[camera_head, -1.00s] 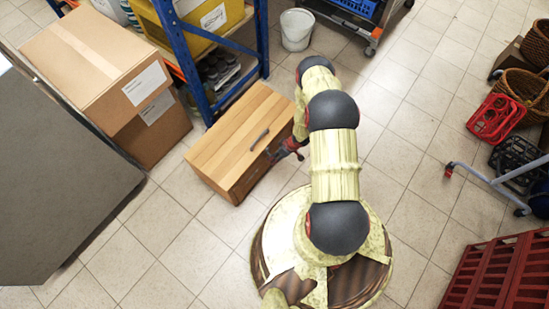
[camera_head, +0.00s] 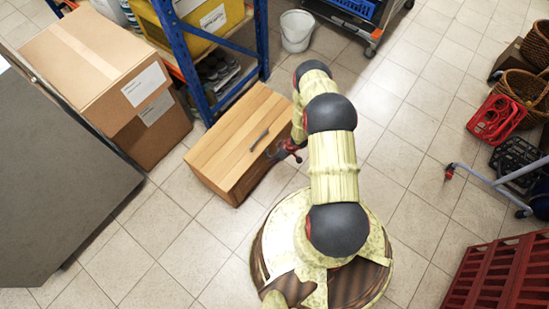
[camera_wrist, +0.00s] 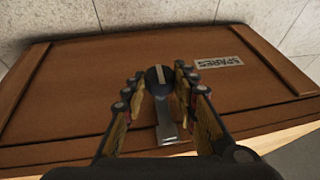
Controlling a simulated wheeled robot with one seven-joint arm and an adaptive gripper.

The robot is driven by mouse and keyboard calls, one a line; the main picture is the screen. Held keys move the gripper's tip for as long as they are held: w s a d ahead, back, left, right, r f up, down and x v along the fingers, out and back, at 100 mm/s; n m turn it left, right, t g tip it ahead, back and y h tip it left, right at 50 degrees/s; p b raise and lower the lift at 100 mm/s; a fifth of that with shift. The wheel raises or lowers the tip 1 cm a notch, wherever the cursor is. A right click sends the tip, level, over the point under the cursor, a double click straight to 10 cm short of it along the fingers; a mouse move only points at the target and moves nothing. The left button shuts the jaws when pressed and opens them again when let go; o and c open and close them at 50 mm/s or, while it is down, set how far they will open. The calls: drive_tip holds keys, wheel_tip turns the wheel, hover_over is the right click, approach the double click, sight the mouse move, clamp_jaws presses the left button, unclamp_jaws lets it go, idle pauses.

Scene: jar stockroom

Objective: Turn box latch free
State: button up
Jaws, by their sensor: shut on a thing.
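A wooden box (camera_head: 225,140) with a light slatted lid and a dark handle (camera_head: 260,140) on top stands on the floor, its lid down. In the wrist view its brown side panel (camera_wrist: 80,95) fills the picture. The latch (camera_wrist: 159,77) on that panel is a dark round piece with a pale bar across it, above a grey metal strap (camera_wrist: 167,122). My gripper (camera_wrist: 157,81) is shut on the latch, one finger on each side. In the head view my gripper (camera_head: 291,150) is at the box's right side, and my arm hides part of it.
A label reading SPARES (camera_wrist: 218,62) is on the panel. Cardboard boxes (camera_head: 100,70) and a blue-framed shelf (camera_head: 190,55) stand close behind and left of the box. A white bucket (camera_head: 297,30) is further back. Tiled floor is clear at front left.

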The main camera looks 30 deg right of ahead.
drive_tip(key=c, duration=0.4)
drive_tip(key=shift+o, duration=0.2)
drive_tip(key=shift+a+r, duration=0.1)
drive_tip(key=shift+s+a+n+t+h+p, duration=0.15)
drive_tip(key=shift+n+t+h+p, duration=0.3)
drive_tip(key=shift+h+p, duration=0.8)
drive_tip(key=h, duration=0.1)
drive_tip(key=t+h+b, duration=0.1)
drive_tip(key=h, duration=0.1)
drive_tip(key=a+n+t+h+b, duration=0.1)
drive_tip(key=h, duration=0.1)
drive_tip(key=shift+s+f, duration=0.15)
drive_tip(key=shift+f, duration=0.25)
drive_tip(key=t+h, duration=0.1)
drive_tip(key=h, duration=0.1)
drive_tip(key=n+t+h, duration=0.1)
drive_tip(key=h, duration=0.1)
drive_tip(key=shift+a+f+h, duration=0.1)
drive_tip(key=shift+f+h, duration=0.1)
drive_tip(key=shift+h, duration=0.05)
drive_tip(key=shift+f+n+t+h, duration=0.1)
drive_tip(key=shift+n+t+h, duration=0.55)
drive_tip(key=shift+t+h, duration=0.65)
drive_tip(key=shift+h, duration=0.3)
drive_tip(key=o, duration=1.1)
drive_tip(key=shift+o, duration=0.3)
